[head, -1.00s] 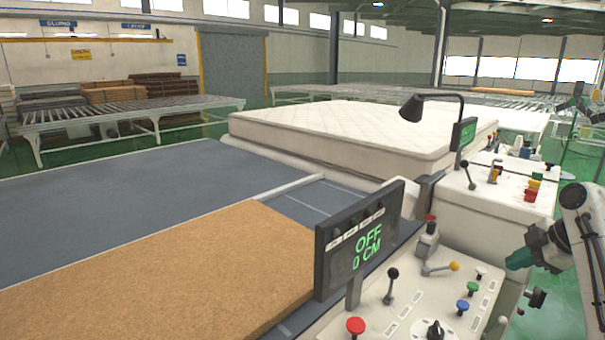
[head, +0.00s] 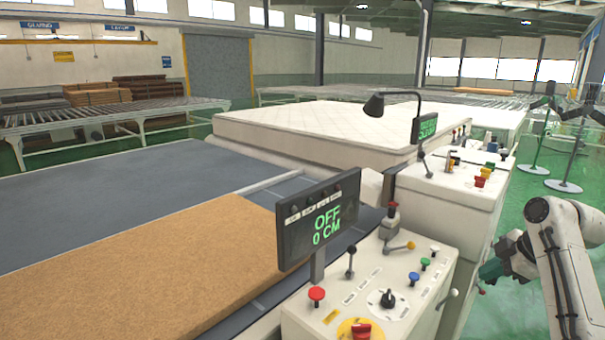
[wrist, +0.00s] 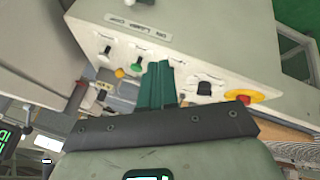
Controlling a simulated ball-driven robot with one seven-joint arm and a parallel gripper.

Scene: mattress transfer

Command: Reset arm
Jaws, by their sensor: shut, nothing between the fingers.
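My arm shows at the right of the head view, its white links bent, with my gripper (head: 490,270) low beside the control consoles. In the wrist view the green fingers (wrist: 156,85) lie together, shut with nothing between them. They point toward the side of a control console (wrist: 190,35) that carries several buttons and knobs. A red and yellow emergency button (wrist: 244,96) shows just right of the fingers. I cannot tell from the wrist view how far the fingers are from the panel.
The near console (head: 385,300) has a red button, levers and a display (head: 318,222) reading "OFF 0 CM". A brown slab (head: 150,275) lies on the grey conveyor (head: 90,200). A white mattress (head: 310,130) lies beyond.

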